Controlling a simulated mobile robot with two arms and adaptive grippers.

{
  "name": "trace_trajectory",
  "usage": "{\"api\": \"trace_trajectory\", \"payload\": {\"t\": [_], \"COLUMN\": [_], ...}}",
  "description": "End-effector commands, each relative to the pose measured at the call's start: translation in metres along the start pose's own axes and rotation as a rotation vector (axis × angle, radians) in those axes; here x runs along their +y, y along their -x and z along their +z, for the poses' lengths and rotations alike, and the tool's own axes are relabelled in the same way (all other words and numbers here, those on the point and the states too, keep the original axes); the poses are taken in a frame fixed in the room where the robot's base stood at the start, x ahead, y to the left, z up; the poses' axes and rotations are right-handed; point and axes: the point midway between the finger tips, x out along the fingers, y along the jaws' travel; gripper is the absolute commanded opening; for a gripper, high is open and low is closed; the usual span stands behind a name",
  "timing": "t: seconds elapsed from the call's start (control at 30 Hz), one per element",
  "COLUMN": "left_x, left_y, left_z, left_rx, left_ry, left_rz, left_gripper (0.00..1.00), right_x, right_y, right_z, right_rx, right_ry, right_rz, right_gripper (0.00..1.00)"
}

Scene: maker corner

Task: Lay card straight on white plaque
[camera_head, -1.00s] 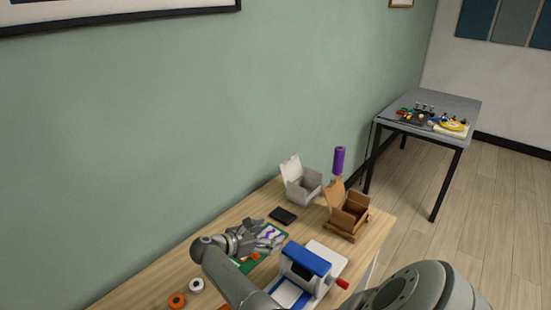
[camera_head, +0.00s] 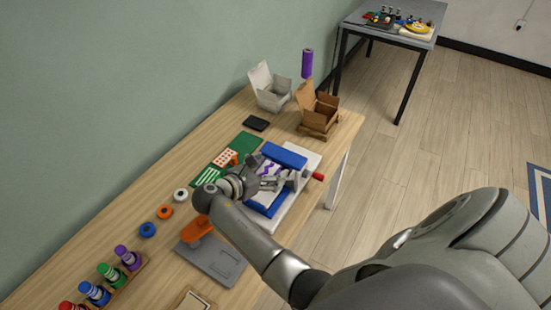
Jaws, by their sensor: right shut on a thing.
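My right gripper (camera_head: 276,183) is shut on a white card with purple zigzags (camera_head: 268,169). It holds the card over the blue-and-white press (camera_head: 284,155), in front of its blue top bar. The press has a white base (camera_head: 308,163) and a red-tipped handle at the right. The card and gripper cover most of the press bed, so I cannot make out the white plaque clearly or tell whether the card touches anything. My left gripper is not in view.
A green mat (camera_head: 247,143) with a red-dotted card (camera_head: 225,158) and a striped card lies left of the press. A white box (camera_head: 272,97), a brown box (camera_head: 318,112) and a black block (camera_head: 256,123) stand behind. Tape rolls and a grey-and-orange tool (camera_head: 213,261) are nearer.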

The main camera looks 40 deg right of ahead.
Motion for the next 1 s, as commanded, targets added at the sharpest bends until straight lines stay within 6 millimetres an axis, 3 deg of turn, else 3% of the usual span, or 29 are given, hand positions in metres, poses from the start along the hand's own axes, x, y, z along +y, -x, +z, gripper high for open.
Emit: {"api": "trace_trajectory", "payload": {"t": [0.27, 0.77, 1.0], "left_x": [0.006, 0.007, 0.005], "left_y": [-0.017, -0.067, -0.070], "left_z": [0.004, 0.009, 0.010], "left_rx": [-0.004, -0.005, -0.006], "left_ry": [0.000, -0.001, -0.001], "left_rz": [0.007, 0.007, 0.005], "left_gripper": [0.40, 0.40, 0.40], "right_x": [0.000, 0.000, 0.000], "right_y": [-0.005, -0.021, -0.028], "right_z": [-0.013, -0.050, -0.068], "right_rx": [0.000, 0.000, 0.000], "right_ry": [-0.001, -0.001, 0.002], "right_rz": [0.000, 0.000, -0.001], "right_gripper": [0.63, 0.63, 0.63]}}
